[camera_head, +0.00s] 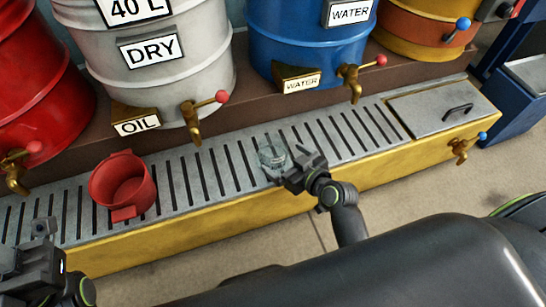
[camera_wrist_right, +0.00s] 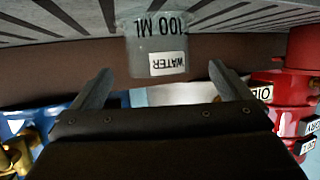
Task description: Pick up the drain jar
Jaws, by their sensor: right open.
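The drain jar (camera_head: 272,152) is a small clear glass jar standing on the slotted metal grate, just beyond my right gripper (camera_head: 293,172). In the right wrist view, which is upside down, the jar (camera_wrist_right: 156,40) bears "100 ML" and a "WATER" label. There my right gripper (camera_wrist_right: 160,72) is open and empty. Its two fingers point at the jar, one to each side of it in the picture; I cannot tell the exact gap. My left gripper (camera_head: 35,262) is partly in view at the lower left of the head view; its jaws are unclear.
A red mug (camera_head: 140,190) stands on the grate (camera_head: 235,170) to the left. Behind stand a grey oil drum (camera_head: 190,60) and a blue water drum (camera_head: 300,50), with brass taps (camera_head: 195,120) overhanging the grate. A metal lid (camera_head: 430,105) covers the grate's right end.

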